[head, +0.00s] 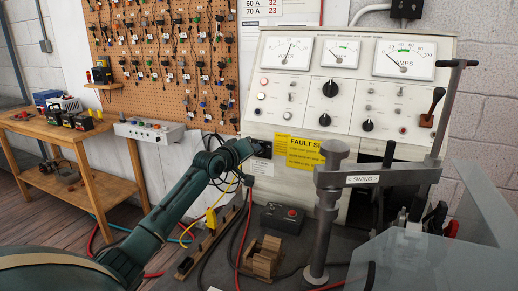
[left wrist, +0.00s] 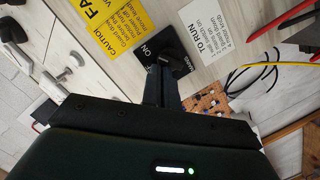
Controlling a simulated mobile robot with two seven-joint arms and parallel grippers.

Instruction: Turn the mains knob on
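The mains knob sits on a small black plate (head: 262,149) low on the left of the grey test bench's front. In the left wrist view the plate (left wrist: 178,58) shows tilted, with the words ON and MAINS. My left gripper (head: 250,150) reaches the plate from the left. In the left wrist view its fingers (left wrist: 163,82) are close together, with their tips at the middle of the plate, over the knob. A thin grey part of the knob shows at the tips; the fingers hide most of it. My right gripper is in neither view.
A yellow caution label (head: 305,155) is right of the plate. A grey swing arm on a post (head: 325,215) and a clear guard (head: 425,262) stand at the right.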

